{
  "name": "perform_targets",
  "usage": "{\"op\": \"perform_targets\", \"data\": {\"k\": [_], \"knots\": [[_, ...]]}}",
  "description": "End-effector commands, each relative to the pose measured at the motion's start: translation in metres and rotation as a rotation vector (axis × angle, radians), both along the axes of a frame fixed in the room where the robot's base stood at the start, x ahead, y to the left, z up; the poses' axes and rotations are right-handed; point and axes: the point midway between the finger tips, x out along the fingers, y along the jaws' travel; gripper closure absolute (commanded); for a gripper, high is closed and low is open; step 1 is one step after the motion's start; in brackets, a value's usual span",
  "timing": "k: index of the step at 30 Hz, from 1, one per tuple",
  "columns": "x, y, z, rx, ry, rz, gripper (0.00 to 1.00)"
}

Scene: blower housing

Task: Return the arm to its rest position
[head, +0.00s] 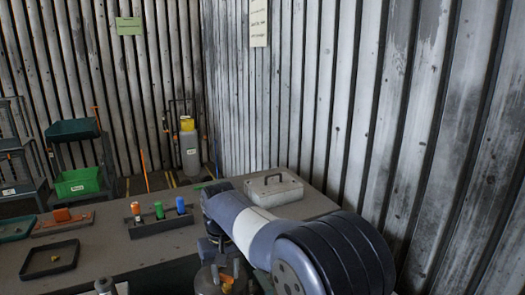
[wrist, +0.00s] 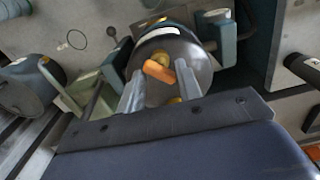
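My gripper (wrist: 160,85) points at a round dark grey housing with a metal rim (wrist: 172,50) in the wrist view. Its two pale fingers stand apart. A small orange piece (wrist: 159,71) shows between and just beyond the fingertips, on the housing's face with brass-coloured bits; I see no finger closed on it. In the head view my gripper (head: 226,268) is low at the bottom centre, above the housing, where the orange piece (head: 227,282) also shows. My arm reaches across the right part of the table, bent, and hides part of the tabletop.
The grey table (head: 110,245) holds a rack (head: 161,226) with orange, green and blue pieces, a black tray (head: 50,259) and a pale case with a handle (head: 273,190). A corrugated wall (head: 430,120) stands close on the right. Shelving with a green bin (head: 78,182) is at the left.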

Motion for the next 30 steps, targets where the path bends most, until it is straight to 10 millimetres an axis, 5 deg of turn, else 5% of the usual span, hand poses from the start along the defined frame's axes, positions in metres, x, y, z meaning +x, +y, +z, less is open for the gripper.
{"op": "perform_targets", "data": {"k": [2, 9, 15, 30], "knots": [[0.000, 0.000, -0.003, 0.000, -0.001, -0.062, 0.67], [0.001, 0.000, 0.045, 0.003, -0.003, -0.065, 0.67], [0.000, 0.000, 0.064, 0.000, -0.001, -0.064, 0.67], [0.000, -0.001, 0.068, 0.000, 0.001, -0.065, 0.67]]}}
